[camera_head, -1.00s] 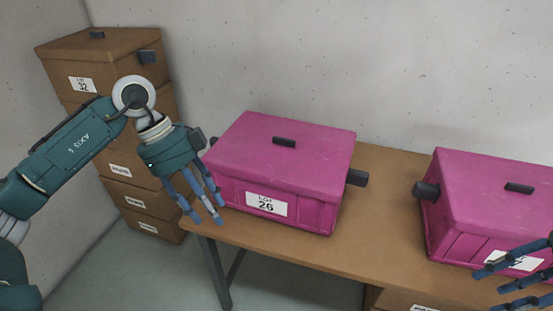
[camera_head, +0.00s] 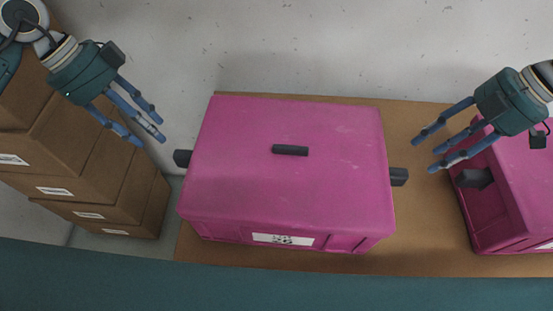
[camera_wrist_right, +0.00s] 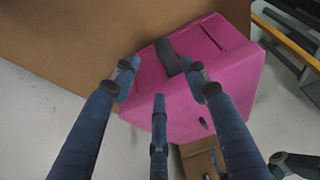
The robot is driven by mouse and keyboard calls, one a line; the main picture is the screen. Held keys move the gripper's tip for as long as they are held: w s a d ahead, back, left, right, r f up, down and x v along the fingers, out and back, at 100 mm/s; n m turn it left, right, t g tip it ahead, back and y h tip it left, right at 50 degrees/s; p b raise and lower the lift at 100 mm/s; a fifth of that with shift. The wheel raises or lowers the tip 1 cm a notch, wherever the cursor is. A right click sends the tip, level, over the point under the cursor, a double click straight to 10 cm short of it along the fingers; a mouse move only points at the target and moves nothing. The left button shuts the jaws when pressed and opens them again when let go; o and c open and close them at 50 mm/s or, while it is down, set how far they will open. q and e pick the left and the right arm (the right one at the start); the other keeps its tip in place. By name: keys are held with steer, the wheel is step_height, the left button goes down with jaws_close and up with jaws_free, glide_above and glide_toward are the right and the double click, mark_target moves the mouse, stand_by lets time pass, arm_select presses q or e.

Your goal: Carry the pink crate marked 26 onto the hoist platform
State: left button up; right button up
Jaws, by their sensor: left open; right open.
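The pink crate marked 26 (camera_head: 240,185) rests on the brown table in the middle of the head view. Its label (camera_head: 283,240) is too slanted to read now; it read 26 earlier. A dark handle sticks out at its left (camera_head: 182,158) and another at its right (camera_head: 398,176). My left gripper (camera_head: 150,133) is open and empty, above and left of the left handle, apart from it. My right gripper (camera_head: 428,152) is open and empty, above and right of the right handle, between the two crates. I cannot make out the hoist platform.
A second pink crate (camera_head: 510,205) stands close on the right, partly behind my right gripper. Brown boxes (camera_head: 100,190) are stacked at the left. The wall rises behind the table (camera_head: 425,230). The right wrist view shows a pink crate (camera_wrist_right: 185,110) and a yellow rail (camera_wrist_right: 290,42).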

mark_target(178, 155)
arm_select(q)
steer(key=x, duration=1)
steer(key=shift+s+d+f, duration=0.15)
steer(key=shift+d+f, duration=0.05)
steer(key=shift+f, duration=0.1)
arm_select(e)
steer(key=x, duration=1)
steer(key=shift+s+a+f, duration=0.1)
steer(key=shift+a+f, duration=0.05)
steer(key=shift+f, duration=0.15)
arm_select(q)
jaws_close()
arm_select(e)
jaws_close()
arm_select(q)
steer(key=shift+r, duration=0.1)
arm_select(e)
steer(key=shift+r, duration=0.1)
